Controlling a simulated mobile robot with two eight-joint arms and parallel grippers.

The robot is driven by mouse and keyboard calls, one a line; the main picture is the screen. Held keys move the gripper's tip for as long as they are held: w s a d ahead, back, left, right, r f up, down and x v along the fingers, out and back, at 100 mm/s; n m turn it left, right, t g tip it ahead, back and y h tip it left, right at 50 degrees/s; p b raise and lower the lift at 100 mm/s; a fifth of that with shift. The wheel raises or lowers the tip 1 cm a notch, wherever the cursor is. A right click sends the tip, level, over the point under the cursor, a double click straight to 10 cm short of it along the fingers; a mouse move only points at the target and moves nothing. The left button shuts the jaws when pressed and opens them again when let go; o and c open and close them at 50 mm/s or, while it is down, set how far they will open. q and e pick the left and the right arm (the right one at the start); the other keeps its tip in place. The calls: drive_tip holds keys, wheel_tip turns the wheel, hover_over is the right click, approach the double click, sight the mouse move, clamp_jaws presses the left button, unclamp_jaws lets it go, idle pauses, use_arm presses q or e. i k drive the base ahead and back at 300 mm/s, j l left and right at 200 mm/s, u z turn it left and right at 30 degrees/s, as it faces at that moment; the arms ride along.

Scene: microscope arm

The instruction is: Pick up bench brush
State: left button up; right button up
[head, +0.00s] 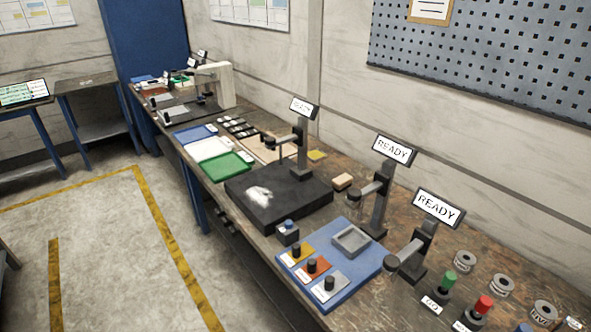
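I cannot make out a bench brush for certain in the head view. A small tan block (343,181) lies on the workbench (215,193) to the right of a black slab, between two stands; it is too small to tell what it is. Neither of my grippers is in view.
The black slab (300,207) carries a white patch of powder. Stands with READY signs (393,149) rise along the bench. A blue tray (347,285) with knobs, and green (450,279) and red (483,305) buttons are nearer. The floor (100,250) left of the bench is clear.

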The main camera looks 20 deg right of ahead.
sight(339, 183)
drive_tip(key=i+j+u, duration=0.1)
drive_tip(key=i+u, duration=0.2)
drive_tip(key=i, duration=1.15)
drive_tip(key=i+l+z, duration=0.1)
drive_tip(key=z, duration=0.3)
drive_tip(key=i+z, duration=0.45)
drive_tip(key=i+j+z, duration=0.1)
drive_tip(key=z, duration=0.3)
drive_tip(key=i+j+z, duration=0.15)
drive_tip(key=z, duration=0.3)
drive_tip(key=i, duration=0.1)
